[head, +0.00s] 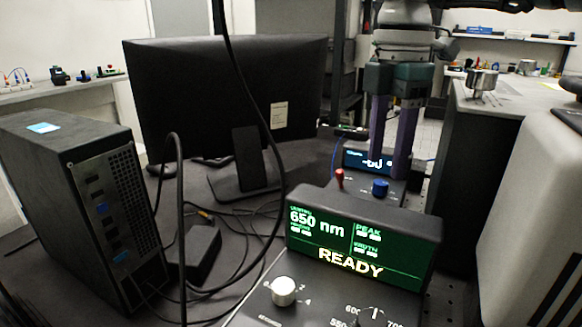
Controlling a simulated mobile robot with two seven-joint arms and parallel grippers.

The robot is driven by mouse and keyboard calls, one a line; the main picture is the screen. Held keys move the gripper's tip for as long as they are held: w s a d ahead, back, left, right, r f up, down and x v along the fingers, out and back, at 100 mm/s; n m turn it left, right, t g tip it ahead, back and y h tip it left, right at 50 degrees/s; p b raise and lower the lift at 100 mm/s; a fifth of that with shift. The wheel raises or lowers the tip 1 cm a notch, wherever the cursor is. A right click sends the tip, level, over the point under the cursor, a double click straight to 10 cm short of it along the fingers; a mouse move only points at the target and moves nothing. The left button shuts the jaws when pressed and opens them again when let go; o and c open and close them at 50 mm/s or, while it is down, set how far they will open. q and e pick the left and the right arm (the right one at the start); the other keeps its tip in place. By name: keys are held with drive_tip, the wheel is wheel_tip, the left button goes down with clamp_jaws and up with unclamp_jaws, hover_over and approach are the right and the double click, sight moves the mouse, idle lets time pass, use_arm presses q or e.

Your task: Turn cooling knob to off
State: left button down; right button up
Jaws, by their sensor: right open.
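A small dark control unit (357,191) with a lit blue-white display (356,162) stands behind the front instrument. On its panel are a blue knob (380,187) and a red-topped control (340,178). No label naming the cooling knob is readable; the blue knob may be it. My right gripper (388,173) reaches down from above, its two purple fingers apart, with the tips close above or behind the blue knob. I cannot tell whether they touch it. The fingers cover part of the display. The knob's pointer position is too small to read. My left gripper is not in view.
The front instrument (420,228) has a green screen reading 650 nm and READY, a white knob (284,291) and a black dial (370,317). A monitor (190,90), a computer tower (75,160) and loose cables crowd the left. A pale housing (530,190) stands at right.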

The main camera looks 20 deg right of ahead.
sight(381, 182)
drive_tip(key=shift+a+f, duration=0.1)
drive_tip(key=shift+f, duration=1.6)
drive_tip(key=shift+c, duration=0.4)
clamp_jaws()
